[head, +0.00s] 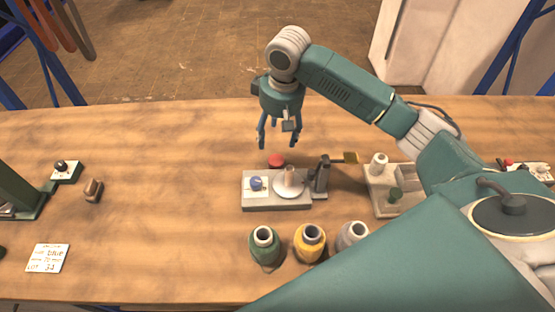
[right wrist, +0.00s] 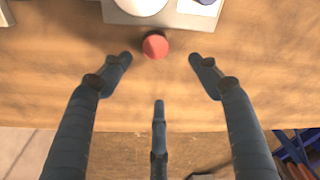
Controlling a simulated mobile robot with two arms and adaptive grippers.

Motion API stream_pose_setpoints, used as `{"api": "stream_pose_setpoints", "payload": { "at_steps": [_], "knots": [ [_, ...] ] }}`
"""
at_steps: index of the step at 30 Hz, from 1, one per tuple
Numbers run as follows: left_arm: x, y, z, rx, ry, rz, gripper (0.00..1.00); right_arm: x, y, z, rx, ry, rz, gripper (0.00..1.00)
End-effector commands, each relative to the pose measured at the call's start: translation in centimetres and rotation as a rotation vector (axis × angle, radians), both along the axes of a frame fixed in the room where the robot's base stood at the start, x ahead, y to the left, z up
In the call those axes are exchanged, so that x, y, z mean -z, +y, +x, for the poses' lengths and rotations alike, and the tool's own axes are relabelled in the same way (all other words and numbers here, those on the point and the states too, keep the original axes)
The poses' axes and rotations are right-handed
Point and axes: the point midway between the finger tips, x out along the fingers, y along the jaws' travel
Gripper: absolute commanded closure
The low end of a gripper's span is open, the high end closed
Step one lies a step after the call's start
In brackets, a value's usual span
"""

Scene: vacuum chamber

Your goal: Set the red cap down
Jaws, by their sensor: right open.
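The red cap (head: 276,160) lies on the wooden table, just behind the grey fixture (head: 262,203). It also shows in the right wrist view (right wrist: 155,45), close to the fixture's edge. My right gripper (head: 278,143) is above and behind the cap in the head view. Its fingers (right wrist: 158,85) are spread wide, with nothing between them, and the cap is apart from them. My left gripper is not in view.
A tray (head: 378,203) is at right. The table left of the fixture is largely clear.

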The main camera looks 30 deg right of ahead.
Motion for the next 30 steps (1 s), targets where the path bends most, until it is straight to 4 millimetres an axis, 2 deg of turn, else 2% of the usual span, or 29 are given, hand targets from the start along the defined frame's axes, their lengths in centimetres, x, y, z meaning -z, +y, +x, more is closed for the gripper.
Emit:
{"api": "stream_pose_setpoints", "payload": {
  "at_steps": [4, 10, 17, 24, 30],
  "knots": [
    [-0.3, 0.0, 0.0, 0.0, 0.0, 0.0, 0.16, 1.6, 0.1, -0.9, 0.014, 0.042, 0.005, 0.38],
    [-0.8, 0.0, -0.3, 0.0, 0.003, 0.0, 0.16, 4.6, 0.1, -0.4, 0.013, 0.038, 0.004, 0.38],
    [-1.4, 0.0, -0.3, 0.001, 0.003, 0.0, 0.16, 6.3, 0.1, -0.1, 0.012, 0.036, 0.003, 0.38],
    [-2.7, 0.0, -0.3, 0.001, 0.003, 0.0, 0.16, 9.8, 0.0, 0.4, 0.011, 0.036, 0.002, 0.38],
    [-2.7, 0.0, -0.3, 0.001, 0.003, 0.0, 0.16, 10.9, 0.0, 0.5, 0.01, 0.032, 0.003, 0.38]
  ]
}}
